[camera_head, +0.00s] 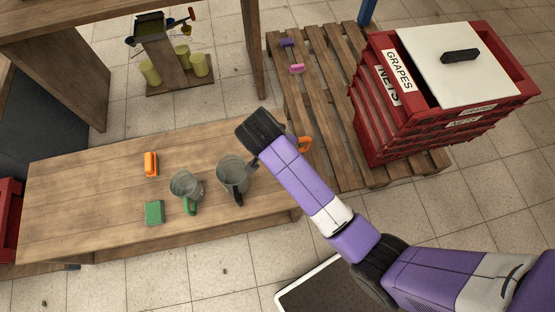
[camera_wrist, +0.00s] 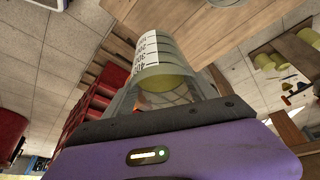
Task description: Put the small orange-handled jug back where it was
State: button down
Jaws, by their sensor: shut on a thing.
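The small orange-handled jug (camera_head: 304,143) shows in the head view only by its orange handle, sticking out right of my gripper (camera_head: 256,162). My arm hides its body there. In the wrist view the jug (camera_wrist: 165,60) is a clear vessel with a white printed scale, lying between the fingers of my gripper (camera_wrist: 168,88), which is shut on it. On the bench, left of my gripper, stand a larger clear jug with a black handle (camera_head: 231,172) and a clear jug with a green handle (camera_head: 185,184).
The wooden bench (camera_head: 85,190) also bears an orange block (camera_head: 151,164) and a green block (camera_head: 154,212); its left part is clear. A pallet (camera_head: 330,130) holds stacked red crates (camera_head: 375,130) at right.

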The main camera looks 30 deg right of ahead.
notch_tip(320, 180, down, 18)
jog(key=b, duration=0.2)
dwell(0.4)
jog(key=shift+c, duration=1.2)
grip_release()
jog(key=shift+r, duration=0.1)
jog(key=p+v, duration=0.1)
jog(key=v, duration=1.1)
jog(key=shift+p, duration=0.35)
